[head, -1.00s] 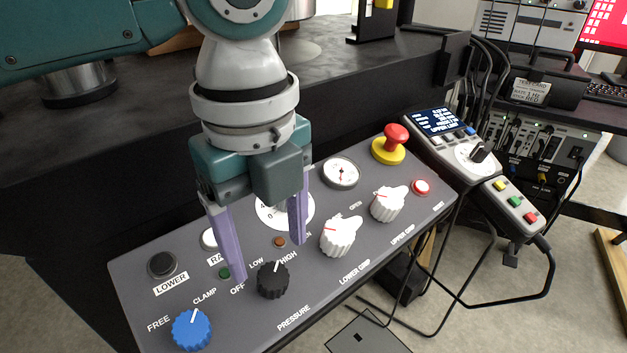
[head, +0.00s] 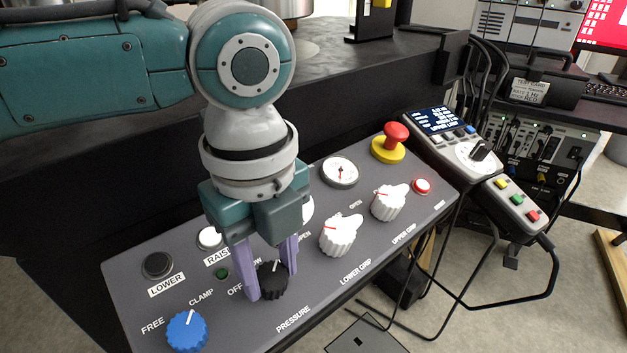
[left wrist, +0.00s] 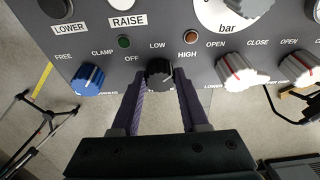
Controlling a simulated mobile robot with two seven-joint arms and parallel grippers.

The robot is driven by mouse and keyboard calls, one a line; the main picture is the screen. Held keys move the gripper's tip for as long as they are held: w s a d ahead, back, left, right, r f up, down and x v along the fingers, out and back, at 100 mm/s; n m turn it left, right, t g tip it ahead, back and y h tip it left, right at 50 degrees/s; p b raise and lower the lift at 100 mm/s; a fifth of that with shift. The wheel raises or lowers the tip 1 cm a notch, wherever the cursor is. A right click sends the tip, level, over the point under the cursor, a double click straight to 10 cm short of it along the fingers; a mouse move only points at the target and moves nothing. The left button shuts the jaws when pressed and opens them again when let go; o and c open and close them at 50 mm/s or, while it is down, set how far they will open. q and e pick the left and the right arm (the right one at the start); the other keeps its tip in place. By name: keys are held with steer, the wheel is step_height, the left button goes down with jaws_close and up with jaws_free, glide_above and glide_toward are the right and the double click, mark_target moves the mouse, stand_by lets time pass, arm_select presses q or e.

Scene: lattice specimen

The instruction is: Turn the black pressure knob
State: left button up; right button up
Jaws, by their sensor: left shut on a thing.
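The black pressure knob (head: 272,281) sits on the grey control panel (head: 230,321), above the PRESSURE label. My left gripper (head: 272,283) points down with its purple fingers on both sides of the knob, shut on it. In the left wrist view the black knob (left wrist: 159,74) shows between the two fingers (left wrist: 160,85), with OFF, LOW and HIGH printed around it. Its white pointer line points up, near LOW in that view. The fingers partly hide the knob and the labels in the head view. My right gripper is not in view.
A blue knob (head: 187,332) is left of the black one. White grip knobs (head: 340,236) and (head: 388,203) stand to the right. A red emergency button (head: 396,136) rises at the panel's far end. A pendant (head: 510,205) and cables lie beyond.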

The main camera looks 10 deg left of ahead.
arm_select(q)
jaws_close()
